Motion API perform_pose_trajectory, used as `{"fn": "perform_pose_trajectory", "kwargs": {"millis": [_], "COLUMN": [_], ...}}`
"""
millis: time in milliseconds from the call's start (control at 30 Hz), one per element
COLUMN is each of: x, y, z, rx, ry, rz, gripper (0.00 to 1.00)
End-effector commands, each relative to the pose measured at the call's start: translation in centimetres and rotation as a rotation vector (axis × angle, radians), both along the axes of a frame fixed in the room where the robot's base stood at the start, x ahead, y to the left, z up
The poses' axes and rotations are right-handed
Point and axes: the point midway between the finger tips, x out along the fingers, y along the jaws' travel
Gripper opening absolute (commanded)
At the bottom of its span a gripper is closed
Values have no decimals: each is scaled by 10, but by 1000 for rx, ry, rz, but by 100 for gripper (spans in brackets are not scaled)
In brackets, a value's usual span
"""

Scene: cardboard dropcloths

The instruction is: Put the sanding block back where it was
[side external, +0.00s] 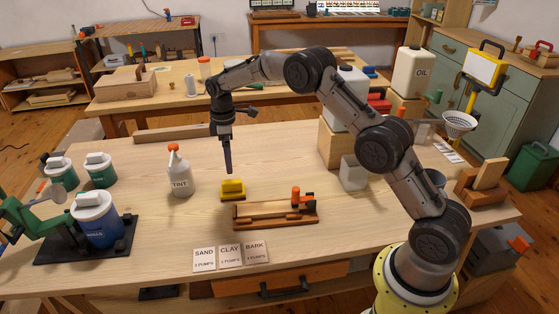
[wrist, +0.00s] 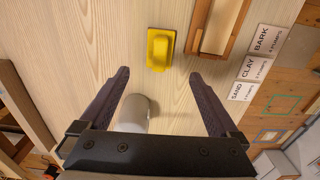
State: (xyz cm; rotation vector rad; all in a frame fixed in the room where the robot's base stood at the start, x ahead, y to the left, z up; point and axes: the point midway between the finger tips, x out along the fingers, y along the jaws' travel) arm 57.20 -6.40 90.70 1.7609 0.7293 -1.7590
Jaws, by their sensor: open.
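A yellow block with a raised grip, which looks like the sanding block (side external: 232,187), sits on the wooden table, left of the wooden tray. It also shows in the wrist view (wrist: 160,48), just beyond my fingertips. My gripper (side external: 228,170) points down above the table, close to the yellow block and apart from it. In the wrist view my gripper (wrist: 159,75) has its two fingers wide apart with nothing between the tips. The wooden tray (side external: 248,225) holds wooden pieces and an orange-topped tool (side external: 296,196).
A white TINT bottle (side external: 180,178) stands left of my gripper. SAND, CLAY and BARK cards (side external: 230,255) lie at the front edge. The table between the bottle and cans is clear.

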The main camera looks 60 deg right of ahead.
Motion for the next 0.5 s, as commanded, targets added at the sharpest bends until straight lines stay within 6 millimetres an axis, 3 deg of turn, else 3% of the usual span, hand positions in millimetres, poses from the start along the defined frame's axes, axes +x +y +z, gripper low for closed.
{"fn": "perform_pose_trajectory", "kwargs": {"millis": [167, 333, 500], "x": [-5, -37, -94], "y": [3, 13, 27], "z": [18, 82, 147], "rx": [-1, -3, 5], "ry": [-18, -78, -152], "rz": [-20, -108, -229], "gripper": [97, 97, 97]}}
